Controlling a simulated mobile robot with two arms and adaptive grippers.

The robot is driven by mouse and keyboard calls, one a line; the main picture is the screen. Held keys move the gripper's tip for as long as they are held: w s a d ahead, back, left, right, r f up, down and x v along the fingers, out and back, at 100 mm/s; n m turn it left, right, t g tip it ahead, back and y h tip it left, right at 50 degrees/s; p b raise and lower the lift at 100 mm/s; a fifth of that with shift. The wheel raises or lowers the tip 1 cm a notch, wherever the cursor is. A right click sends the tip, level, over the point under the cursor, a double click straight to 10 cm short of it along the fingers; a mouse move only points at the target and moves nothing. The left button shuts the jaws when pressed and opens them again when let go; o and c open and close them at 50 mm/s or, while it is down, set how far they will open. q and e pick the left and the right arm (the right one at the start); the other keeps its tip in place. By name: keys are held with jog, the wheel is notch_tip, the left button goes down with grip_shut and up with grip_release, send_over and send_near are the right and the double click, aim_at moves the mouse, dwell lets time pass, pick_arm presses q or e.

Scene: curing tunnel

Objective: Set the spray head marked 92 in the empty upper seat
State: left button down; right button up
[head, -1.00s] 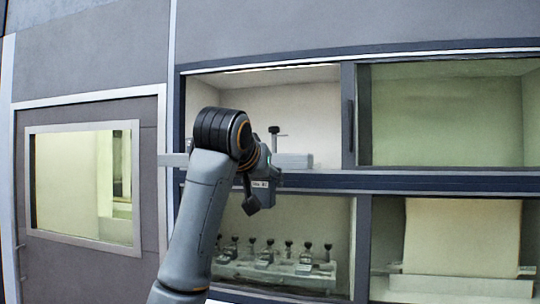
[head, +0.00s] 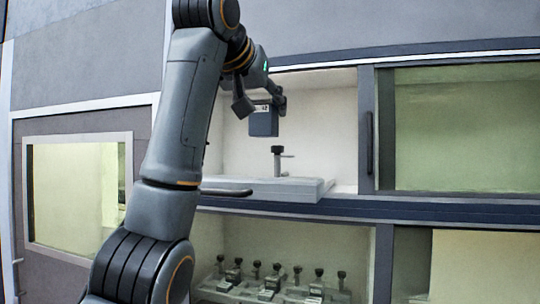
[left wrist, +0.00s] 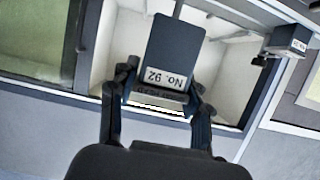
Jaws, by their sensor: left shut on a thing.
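The spray head marked 92 (head: 264,125) is a dark block with a pale label, held in the air before the upper opening. In the left wrist view (left wrist: 170,55) its label shows upside down as "No. 92". My left gripper (head: 273,101) is shut on it, with a finger on each side. Below it, apart from it, a small dark upright post with a side lever (head: 278,160) stands on a pale ledge (head: 300,190) in the upper bay. I cannot tell the seat's exact outline. My right gripper is not in view.
A lower bay holds a rack with several dark-knobbed fittings (head: 270,283). A dark divider (head: 367,130) with a handle bounds the upper bay at right. Another labelled block (left wrist: 290,40) shows in the left wrist view. My left arm hides the bay's left part.

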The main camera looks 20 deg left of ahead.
pick_arm(q)
jog(key=p, duration=0.1)
send_near(275, 151)
jog(key=w+r, duration=0.2)
jog(key=w+f+p, duration=0.1)
jog(key=w+f, duration=0.2)
jog(key=shift+w+d+f, duration=0.1)
jog(key=shift+d, duration=0.1)
jog(key=shift+w+a+f+p, duration=0.1)
jog(key=shift+w+f+p, duration=0.3)
jog(key=shift+f, duration=0.35)
notch_tip(275, 151, down, 3)
jog(key=shift+r+p, duration=0.25)
jog(key=shift+p, duration=0.75)
jog(key=shift+f, duration=0.3)
jog(key=shift+s+f, duration=0.1)
jog(key=shift+f, duration=0.05)
jog(key=c, duration=0.6)
grip_release()
jog(key=shift+f, duration=0.1)
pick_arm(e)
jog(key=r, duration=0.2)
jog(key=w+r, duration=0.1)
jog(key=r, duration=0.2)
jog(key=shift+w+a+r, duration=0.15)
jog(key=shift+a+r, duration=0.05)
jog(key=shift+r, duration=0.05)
